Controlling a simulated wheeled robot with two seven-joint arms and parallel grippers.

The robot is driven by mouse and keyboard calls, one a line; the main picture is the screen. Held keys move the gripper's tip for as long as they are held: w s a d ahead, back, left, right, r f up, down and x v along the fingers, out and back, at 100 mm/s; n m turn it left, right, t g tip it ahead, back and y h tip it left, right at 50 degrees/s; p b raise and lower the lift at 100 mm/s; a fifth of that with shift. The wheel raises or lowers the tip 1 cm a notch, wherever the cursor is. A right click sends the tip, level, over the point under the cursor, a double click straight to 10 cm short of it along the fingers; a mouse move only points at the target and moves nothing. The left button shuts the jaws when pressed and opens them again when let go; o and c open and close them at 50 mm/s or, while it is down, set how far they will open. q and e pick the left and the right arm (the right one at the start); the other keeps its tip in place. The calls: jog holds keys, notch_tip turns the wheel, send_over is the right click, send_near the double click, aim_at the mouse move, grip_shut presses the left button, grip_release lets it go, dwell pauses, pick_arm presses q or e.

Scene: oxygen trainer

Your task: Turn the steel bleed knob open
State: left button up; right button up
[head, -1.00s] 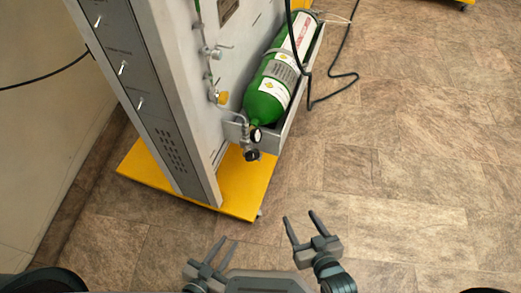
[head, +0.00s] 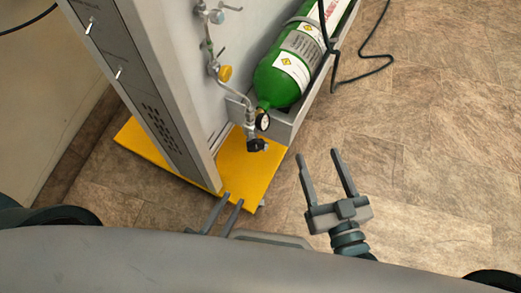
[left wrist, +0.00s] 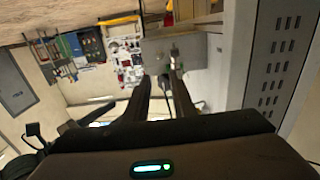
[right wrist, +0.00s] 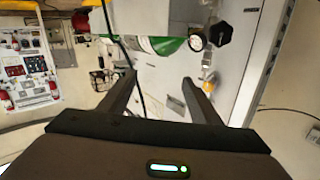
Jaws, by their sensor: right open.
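The steel pipework (head: 209,45) runs down the cabinet side, with a small steel valve fitting (head: 217,17) near the top. I cannot tell for certain which steel part is the bleed knob. A yellow knob (head: 225,73) sits lower on the pipe; it also shows in the right wrist view (right wrist: 208,87). A gauge (head: 263,121) and a black knob (head: 257,145) are at the pipe's lower end. My right gripper (head: 319,155) is open and empty, right of and apart from the black knob. My left gripper (head: 234,196) is open and empty below the yellow base.
A green cylinder (head: 281,80) lies in a grey tray (head: 283,127) beside the cabinet (head: 154,70). The yellow base (head: 240,178) juts out below.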

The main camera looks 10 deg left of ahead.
pick_arm(q)
jog(key=shift+w, duration=0.15)
jog(key=b+x, duration=0.1)
jog(key=x, duration=1.6)
pick_arm(e)
jog(key=r, duration=0.1)
jog(key=r+t, duration=0.2)
jog(key=shift+s+a+r+y, duration=0.25)
jog(key=shift+y, duration=0.15)
pick_arm(q)
jog(key=shift+f, duration=0.1)
grip_shut()
